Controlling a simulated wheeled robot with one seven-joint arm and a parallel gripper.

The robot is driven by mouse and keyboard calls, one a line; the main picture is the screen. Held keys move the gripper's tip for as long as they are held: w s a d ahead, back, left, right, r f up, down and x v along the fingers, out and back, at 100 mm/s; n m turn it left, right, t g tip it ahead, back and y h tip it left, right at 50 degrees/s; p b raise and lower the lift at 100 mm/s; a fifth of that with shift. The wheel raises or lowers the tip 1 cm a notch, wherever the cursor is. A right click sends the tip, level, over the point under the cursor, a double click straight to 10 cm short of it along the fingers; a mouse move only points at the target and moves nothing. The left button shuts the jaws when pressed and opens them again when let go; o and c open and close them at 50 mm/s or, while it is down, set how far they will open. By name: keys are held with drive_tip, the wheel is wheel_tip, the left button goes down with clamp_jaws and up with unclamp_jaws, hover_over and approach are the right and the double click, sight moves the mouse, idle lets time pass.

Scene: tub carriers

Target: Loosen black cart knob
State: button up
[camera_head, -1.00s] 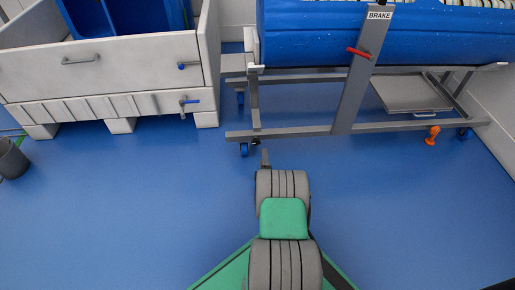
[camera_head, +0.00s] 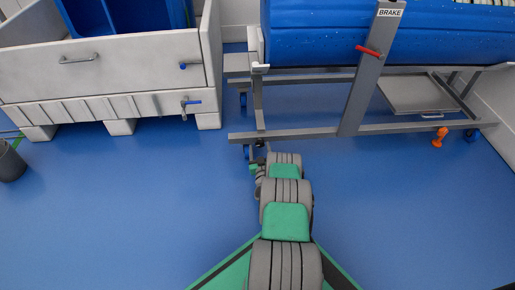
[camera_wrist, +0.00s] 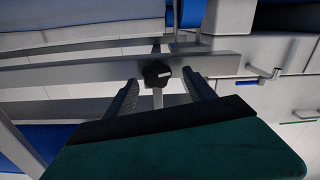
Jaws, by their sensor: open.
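The black knob (camera_wrist: 157,73) shows in the wrist view, a lobed knob with a small pale mark, in front of a grey metal bar of the cart. My gripper (camera_wrist: 160,79) is open, with one ridged finger on each side of the knob in the picture. I see no contact, and cannot tell whether the fingertips reach the knob's depth. In the head view the grey cart frame (camera_head: 290,134) carries a blue tub (camera_head: 375,38).
An upright post labelled BRAKE (camera_head: 368,70) has a red lever (camera_head: 369,51). An orange fitting (camera_head: 439,137) stands at the cart's lower right. A pale grey bin (camera_head: 105,65) with blue-handled valves is at left, and a dark bucket (camera_head: 10,162) at the far left. Blue floor around my arm is clear.

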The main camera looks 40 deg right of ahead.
drive_tip(key=shift+w+d, duration=0.25)
drive_tip(key=shift+w, duration=0.25)
drive_tip(key=shift+s+d, duration=0.15)
drive_tip(key=shift+d, duration=0.1)
drive_tip(key=shift+c, duration=1.3)
drive_tip(key=c, duration=1.1)
drive_tip(key=shift+r+n, duration=0.1)
drive_tip(key=shift+n, duration=0.2)
drive_tip(key=n+p, duration=0.1)
drive_tip(key=n, duration=0.2)
drive_tip(key=shift+a, duration=0.1)
drive_tip(key=n, duration=0.6)
